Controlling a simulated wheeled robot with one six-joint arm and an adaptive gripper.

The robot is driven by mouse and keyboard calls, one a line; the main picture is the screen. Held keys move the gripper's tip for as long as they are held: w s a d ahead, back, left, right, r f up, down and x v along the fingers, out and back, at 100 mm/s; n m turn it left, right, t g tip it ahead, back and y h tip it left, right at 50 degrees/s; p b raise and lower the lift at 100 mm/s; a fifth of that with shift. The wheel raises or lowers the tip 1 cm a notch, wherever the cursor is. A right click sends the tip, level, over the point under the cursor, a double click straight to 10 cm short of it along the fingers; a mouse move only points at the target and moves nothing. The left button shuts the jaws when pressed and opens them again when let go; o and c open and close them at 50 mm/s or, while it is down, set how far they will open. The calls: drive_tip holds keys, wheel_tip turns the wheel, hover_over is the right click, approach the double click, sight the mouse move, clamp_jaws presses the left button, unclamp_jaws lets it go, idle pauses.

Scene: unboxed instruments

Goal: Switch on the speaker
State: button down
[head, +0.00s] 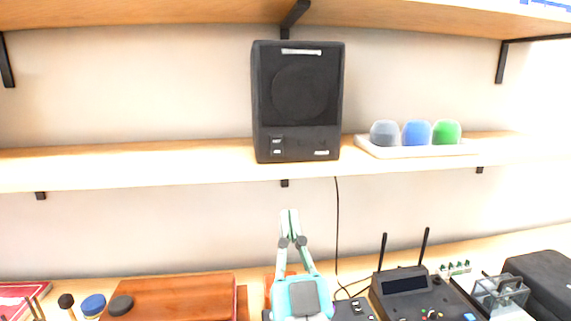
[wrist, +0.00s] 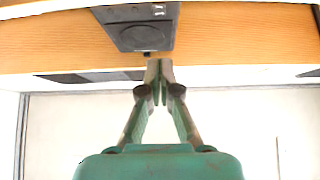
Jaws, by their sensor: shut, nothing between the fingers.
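The speaker (head: 299,95) is a black box with a round cone, standing upright on the middle shelf in the head view. A small switch panel (head: 277,146) is at the lower left of its front, and a light label is at the lower right. The speaker also shows in the wrist view (wrist: 138,30), at the top. My gripper (head: 289,212) is teal, below the shelf edge and apart from the speaker. In the wrist view my gripper (wrist: 159,64) has its fingertips together with nothing between them. The switch position is too small to tell.
The middle shelf (head: 130,165) has free room left of the speaker. A white tray (head: 415,152) with grey, blue and green domed pieces stands right of it. Below are a wooden box (head: 170,295) and a black device with two antennas (head: 405,290). A cable hangs below the shelf.

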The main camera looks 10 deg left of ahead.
sight(277, 152)
drive_tip(key=shift+w+r, duration=0.1)
drive_tip(key=shift+r, duration=0.05)
drive_tip(key=x, duration=0.9)
drive_tip(key=shift+w+a+r, duration=0.1)
drive_tip(key=shift+w+r, duration=0.05)
drive_tip(key=shift+w+a, duration=0.15)
drive_tip(key=shift+w, duration=0.4)
drive_tip(key=shift+w+a, duration=0.2)
drive_tip(key=shift+w, duration=0.4)
drive_tip(key=shift+w+a, duration=0.25)
drive_tip(key=shift+w, duration=0.65)
drive_tip(key=shift+w+f, duration=0.1)
drive_tip(key=shift+f, duration=0.1)
drive_tip(key=shift+w+a+f, duration=0.1)
drive_tip(key=shift+w, duration=0.2)
drive_tip(key=shift+s, duration=0.15)
